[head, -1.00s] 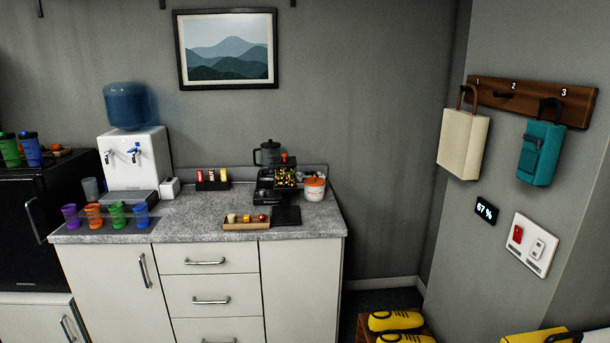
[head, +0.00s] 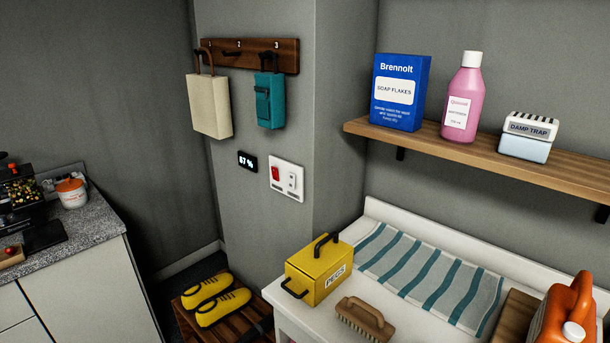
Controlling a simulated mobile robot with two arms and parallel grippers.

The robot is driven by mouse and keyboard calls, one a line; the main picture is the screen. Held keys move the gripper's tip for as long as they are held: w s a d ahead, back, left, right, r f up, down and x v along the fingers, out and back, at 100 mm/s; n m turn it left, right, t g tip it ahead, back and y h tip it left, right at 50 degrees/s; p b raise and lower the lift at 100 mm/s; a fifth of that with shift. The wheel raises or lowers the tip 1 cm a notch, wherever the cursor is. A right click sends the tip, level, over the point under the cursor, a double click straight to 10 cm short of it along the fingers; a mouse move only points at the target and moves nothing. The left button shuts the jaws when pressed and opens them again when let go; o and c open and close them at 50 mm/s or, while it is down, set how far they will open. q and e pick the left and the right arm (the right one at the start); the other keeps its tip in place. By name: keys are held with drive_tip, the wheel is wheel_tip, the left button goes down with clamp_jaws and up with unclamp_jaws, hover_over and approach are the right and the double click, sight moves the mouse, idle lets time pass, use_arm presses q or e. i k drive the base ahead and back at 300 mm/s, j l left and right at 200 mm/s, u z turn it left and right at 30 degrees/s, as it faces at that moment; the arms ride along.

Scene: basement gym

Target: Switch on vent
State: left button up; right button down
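A white switch panel (head: 287,180) is on the grey wall, left of the wall's corner. It carries a red switch (head: 275,174) on its left and a white switch (head: 292,180) on its right. Small labels under the switches are too small to read, so I cannot tell which one is for the vent. A small black display (head: 247,161) reading 67 % hangs just left of the panel. Neither of my grippers is in view.
Above the panel, a cream bag (head: 209,106) and a teal bag (head: 270,101) hang from a wooden hook rail (head: 247,54). Below are yellow shoes (head: 216,299), a yellow pegs box (head: 319,272) and a brush (head: 364,319). A shelf (head: 480,160) juts out at right.

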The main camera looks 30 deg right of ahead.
sight(292, 177)
drive_tip(key=z, duration=0.9)
